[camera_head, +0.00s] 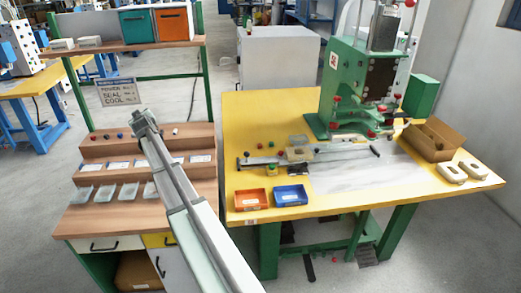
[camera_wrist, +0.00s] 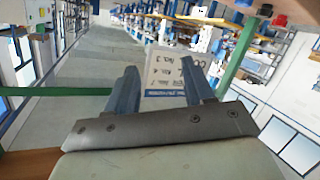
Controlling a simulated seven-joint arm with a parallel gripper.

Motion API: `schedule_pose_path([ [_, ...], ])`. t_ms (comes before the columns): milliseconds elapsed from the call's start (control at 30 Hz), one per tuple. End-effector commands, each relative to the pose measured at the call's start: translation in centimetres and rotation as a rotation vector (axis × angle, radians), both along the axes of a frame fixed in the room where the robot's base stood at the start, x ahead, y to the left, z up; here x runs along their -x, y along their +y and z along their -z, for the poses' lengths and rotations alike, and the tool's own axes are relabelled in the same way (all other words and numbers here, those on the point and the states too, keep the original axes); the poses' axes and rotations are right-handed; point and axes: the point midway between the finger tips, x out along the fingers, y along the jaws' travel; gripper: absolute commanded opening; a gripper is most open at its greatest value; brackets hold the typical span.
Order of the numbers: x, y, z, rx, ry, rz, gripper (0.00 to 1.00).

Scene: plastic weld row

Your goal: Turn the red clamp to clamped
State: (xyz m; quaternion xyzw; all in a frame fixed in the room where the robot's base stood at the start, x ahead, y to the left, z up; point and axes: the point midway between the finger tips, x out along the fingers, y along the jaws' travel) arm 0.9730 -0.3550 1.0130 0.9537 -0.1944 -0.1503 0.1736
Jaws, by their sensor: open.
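My gripper (camera_head: 145,120) is raised over the stepped wooden rack at the left, well apart from the yellow table. In the wrist view its two fingers (camera_wrist: 160,78) are spread with nothing between them; a white sign lies behind the gap. No clamp can be made out in the wrist view.
The green press (camera_head: 350,90) stands at the yellow table's (camera_head: 245,115) back. The rack (camera_head: 95,150) holds clear trays. A sign (camera_head: 118,93) hangs behind my gripper.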

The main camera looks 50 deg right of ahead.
Motion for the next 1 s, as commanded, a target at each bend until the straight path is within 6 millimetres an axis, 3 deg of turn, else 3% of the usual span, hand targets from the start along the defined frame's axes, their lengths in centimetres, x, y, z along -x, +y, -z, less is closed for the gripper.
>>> schedule_pose_path([
  [33, 1.3, -3.5, -1.0, -0.014, 0.003, 0.054, 0.53],
  [233, 7.9, -15.5, -2.9, -0.148, 0.022, 0.302, 0.53],
  [400, 15.5, -24.7, -1.7, -0.379, 0.033, 0.595, 0.53],
  [500, 20.6, -28.8, 0.1, -0.554, 0.028, 0.801, 0.53],
  [633, 26.9, -32.1, 2.7, -0.770, 0.012, 1.074, 0.53],
  [800, 34.4, -34.2, 5.3, -0.993, -0.023, 1.427, 0.53],
  [1000, 39.9, -34.6, 6.6, -1.130, -0.063, 1.718, 0.53],
])
